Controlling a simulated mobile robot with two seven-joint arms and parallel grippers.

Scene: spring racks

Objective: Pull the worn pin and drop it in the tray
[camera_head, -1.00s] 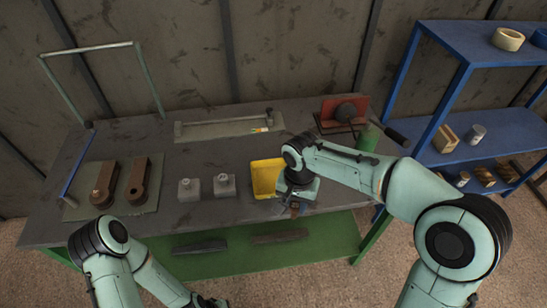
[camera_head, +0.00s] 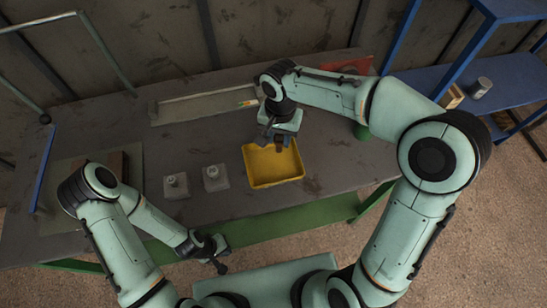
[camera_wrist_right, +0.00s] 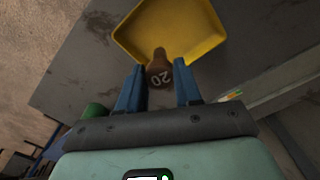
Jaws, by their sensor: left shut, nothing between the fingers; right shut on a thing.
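The yellow tray (camera_head: 275,178) sits on the bench. My right gripper (camera_head: 277,146) is above the tray's back edge in the head view. In the right wrist view, my right gripper (camera_wrist_right: 158,82) is shut on a brown pin marked 20 (camera_wrist_right: 158,66). The pin's far end overlaps the rim of the yellow tray (camera_wrist_right: 185,35) there. Its height above the tray is hard to tell. My left gripper (camera_head: 217,264) is shut and empty, low at the bench's front edge.
Two grey blocks with knobs (camera_head: 176,185) (camera_head: 214,177) stand left of the tray. A long flat plate (camera_head: 203,104) lies behind it. Brown parts on a mat (camera_head: 70,172) are partly hidden by my left arm. A blue shelf (camera_head: 455,68) stands at the right.

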